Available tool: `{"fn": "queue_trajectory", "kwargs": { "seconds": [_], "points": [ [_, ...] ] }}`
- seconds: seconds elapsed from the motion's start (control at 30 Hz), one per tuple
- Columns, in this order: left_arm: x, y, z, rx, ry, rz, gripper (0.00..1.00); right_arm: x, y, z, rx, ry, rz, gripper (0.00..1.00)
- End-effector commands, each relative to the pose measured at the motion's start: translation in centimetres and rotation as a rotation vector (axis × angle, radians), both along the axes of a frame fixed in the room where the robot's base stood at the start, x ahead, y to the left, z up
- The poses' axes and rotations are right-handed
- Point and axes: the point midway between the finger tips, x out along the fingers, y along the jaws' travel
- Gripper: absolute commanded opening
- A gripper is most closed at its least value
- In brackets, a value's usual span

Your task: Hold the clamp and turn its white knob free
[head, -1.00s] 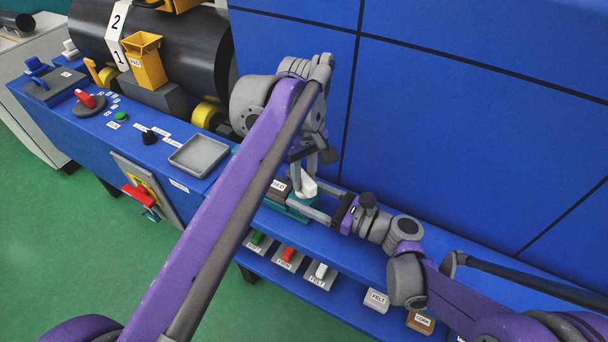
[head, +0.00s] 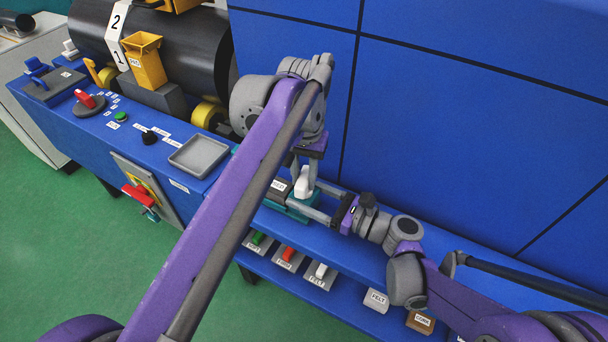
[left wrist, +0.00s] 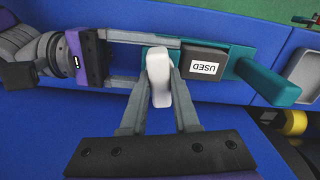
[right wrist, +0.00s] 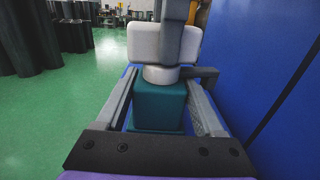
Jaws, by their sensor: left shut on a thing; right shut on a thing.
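The clamp has a teal body (head: 299,213) on the upper blue shelf and a white knob (head: 304,183) on top. In the left wrist view the knob (left wrist: 158,78) is a long white bar between the fingers of my left gripper (left wrist: 160,72), which is shut on it from above. My right gripper (right wrist: 165,90) is shut on the teal block (right wrist: 158,108) from the side, one finger along each side. In the right wrist view the knob (right wrist: 163,45) sits crosswise on a round white collar, partly hidden by my left finger. Any thread is hidden.
A blue wall panel (head: 450,110) stands behind. Labelled blocks, including FELT (head: 376,300), sit on the lower shelf. A grey tray (head: 198,155) is to the left.

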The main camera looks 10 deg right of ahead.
Motion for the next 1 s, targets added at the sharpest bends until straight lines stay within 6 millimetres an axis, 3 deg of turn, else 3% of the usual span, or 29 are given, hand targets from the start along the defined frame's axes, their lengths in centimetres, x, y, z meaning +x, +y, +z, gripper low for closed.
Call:
{"fn": "queue_trajectory", "kwargs": {
  "seconds": [0.33,0.87,0.9,1.0],
  "points": [
    [-0.04,0.04,0.03,0.000,0.001,-0.128,0.00,0.01,-0.02,-0.04,-0.001,0.001,-0.001,0.00],
    [-0.04,0.06,0.03,0.002,0.001,-0.146,0.00,0.02,-0.04,-0.04,-0.001,0.001,-0.001,0.00],
    [-0.04,0.06,0.03,0.002,0.001,-0.146,0.36,0.02,-0.04,-0.04,-0.001,0.001,-0.001,0.00],
    [-0.03,0.06,0.02,0.001,0.000,-0.146,0.55,0.02,-0.04,-0.04,-0.001,0.001,-0.001,0.00]
  ]
}}
